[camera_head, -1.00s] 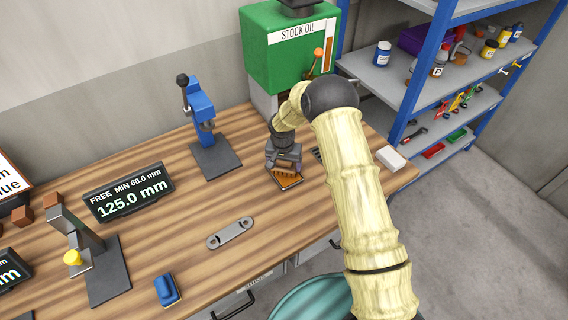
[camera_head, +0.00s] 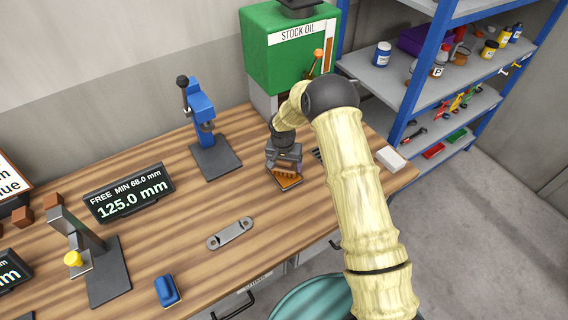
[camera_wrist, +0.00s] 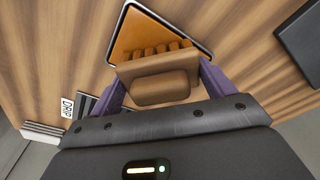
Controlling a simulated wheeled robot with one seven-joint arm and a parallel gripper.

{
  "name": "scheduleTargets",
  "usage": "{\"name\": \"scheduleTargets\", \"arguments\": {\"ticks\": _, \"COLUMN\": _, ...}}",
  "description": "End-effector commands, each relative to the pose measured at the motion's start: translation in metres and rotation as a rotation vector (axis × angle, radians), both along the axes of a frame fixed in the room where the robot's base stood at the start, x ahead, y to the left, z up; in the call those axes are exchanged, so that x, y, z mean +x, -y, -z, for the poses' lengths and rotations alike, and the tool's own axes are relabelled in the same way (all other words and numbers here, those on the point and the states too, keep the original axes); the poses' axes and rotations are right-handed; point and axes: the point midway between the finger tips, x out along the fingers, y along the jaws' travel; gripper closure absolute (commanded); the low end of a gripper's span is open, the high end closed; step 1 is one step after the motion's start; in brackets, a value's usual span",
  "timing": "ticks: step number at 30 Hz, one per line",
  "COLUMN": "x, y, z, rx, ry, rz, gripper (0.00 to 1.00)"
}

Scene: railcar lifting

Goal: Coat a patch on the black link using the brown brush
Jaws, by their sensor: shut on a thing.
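My gripper (camera_wrist: 158,88) is shut on the brown brush (camera_wrist: 158,88), gripping its block-shaped handle between purple fingers. In the head view the brush (camera_head: 284,168) is partly hidden by my gripper (camera_head: 284,160). The brush's bristle end is at a shallow metal-rimmed tray with an amber-orange inside (camera_wrist: 137,33); I cannot tell how deep it reaches. The tray also shows in the head view (camera_head: 291,184). A flat link with a hole at each end (camera_head: 230,234) lies on the bench; it looks grey, and I see no clearly black link.
A blue press (camera_head: 203,125) on a dark base stands left of my gripper. The green stock oil tank (camera_head: 285,60) is behind it. A display (camera_head: 130,193), a gauge stand (camera_head: 95,260) and a blue block (camera_head: 167,290) are at the left. The bench around the link is clear.

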Motion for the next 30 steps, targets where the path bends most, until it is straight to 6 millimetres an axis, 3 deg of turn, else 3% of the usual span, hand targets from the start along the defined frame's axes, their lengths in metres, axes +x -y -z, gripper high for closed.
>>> {"name": "scheduleTargets", "arguments": {"ticks": 30, "x": 0.001, "y": -0.001, "z": -0.065, "rx": 0.001, "ry": 0.004, "rz": 0.0, "gripper": 0.37}}
